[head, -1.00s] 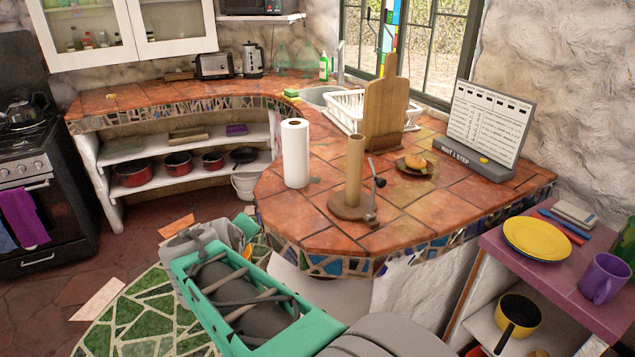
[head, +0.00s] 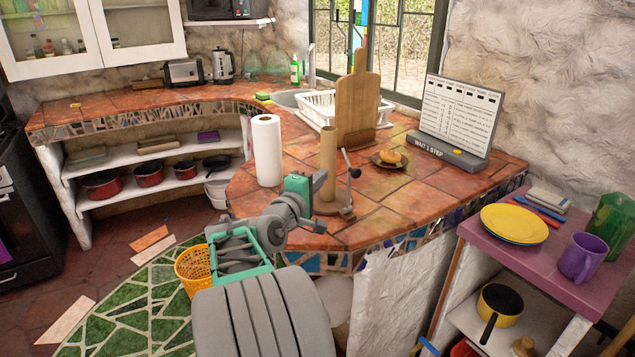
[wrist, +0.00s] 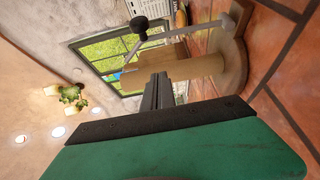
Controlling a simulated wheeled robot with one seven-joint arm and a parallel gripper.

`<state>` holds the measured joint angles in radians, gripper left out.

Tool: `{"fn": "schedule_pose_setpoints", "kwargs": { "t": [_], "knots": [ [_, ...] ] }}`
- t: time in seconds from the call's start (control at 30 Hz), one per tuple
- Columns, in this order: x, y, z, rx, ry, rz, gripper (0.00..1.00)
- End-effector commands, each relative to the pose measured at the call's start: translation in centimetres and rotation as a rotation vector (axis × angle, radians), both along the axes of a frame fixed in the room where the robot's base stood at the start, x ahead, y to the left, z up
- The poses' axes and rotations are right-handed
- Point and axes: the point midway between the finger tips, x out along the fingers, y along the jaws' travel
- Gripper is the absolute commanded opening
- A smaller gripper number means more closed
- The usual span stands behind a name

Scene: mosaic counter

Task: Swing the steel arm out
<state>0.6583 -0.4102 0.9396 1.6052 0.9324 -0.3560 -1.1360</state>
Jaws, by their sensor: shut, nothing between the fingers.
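The holder's steel arm (head: 349,188) is a thin upright rod with a dark knob, at the right of a bare brown tube (head: 328,150). Both stand on a round wooden base (head: 326,207) near the counter's front edge. In the wrist view the steel arm (wrist: 190,32) runs across the top, its black knob near the tube (wrist: 195,72). My gripper (head: 319,180) is at the near left of the tube in the head view. Its fingers (wrist: 158,82) are shut and empty, pointing at the tube. They hide part of it; I cannot tell whether they touch it.
A white paper roll (head: 267,150) stands left of the holder. A wooden board (head: 357,105), a plate with food (head: 390,158) and a sign stand (head: 455,130) are behind and right. The tiled counter (head: 375,220) is bare at the front right.

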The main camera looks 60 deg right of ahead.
Motion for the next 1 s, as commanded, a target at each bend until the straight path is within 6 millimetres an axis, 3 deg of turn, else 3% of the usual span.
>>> {"fn": "schedule_pose_setpoints", "kwargs": {
  "t": [0.27,0.53,1.0],
  "knots": [
    [0.2,-5.4,0.0,0.001,0.0,-0.002,0.0],
    [-3.3,-4.0,0.1,0.0,0.0,0.0,0.0],
    [-3.8,-4.0,-0.1,-0.002,-0.006,-0.003,0.0]
  ]
}}
